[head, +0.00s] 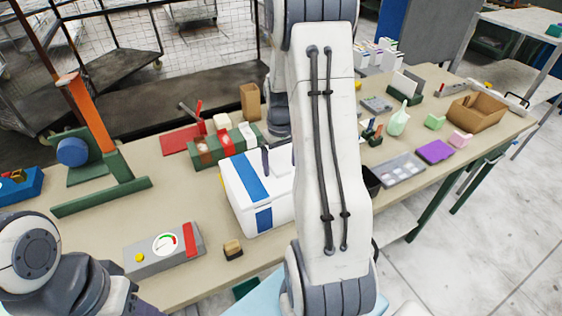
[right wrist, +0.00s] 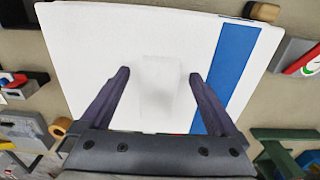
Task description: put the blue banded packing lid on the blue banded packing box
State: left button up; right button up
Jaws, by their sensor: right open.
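The blue banded packing box (head: 246,219) stands on the table, white with a blue band down its front. Its top is a flat white lid (head: 238,180) with a blue band that meets the front band; it looks seated, though my right arm hides the right part. In the right wrist view the lid (right wrist: 85,60) fills the middle, with a pale raised block at its centre. My right gripper (right wrist: 158,78) is open over the lid, a finger on each side of that block. I cannot tell whether the fingers touch it. My left gripper is not in view; only left arm links show.
A grey gauge unit (head: 165,250) and a small tan-topped block (head: 233,249) lie in front of the box. A green press with an orange lever (head: 88,115) stands left. Behind are a green rack (head: 205,155) and a cardboard block (head: 250,101). A grey tray (head: 398,170) lies right.

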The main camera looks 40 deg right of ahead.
pick_arm(q)
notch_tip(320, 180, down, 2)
jog(key=shift+b, duration=1)
pick_arm(e)
notch_tip(320, 180, up, 10)
jog(key=shift+r, duration=0.25)
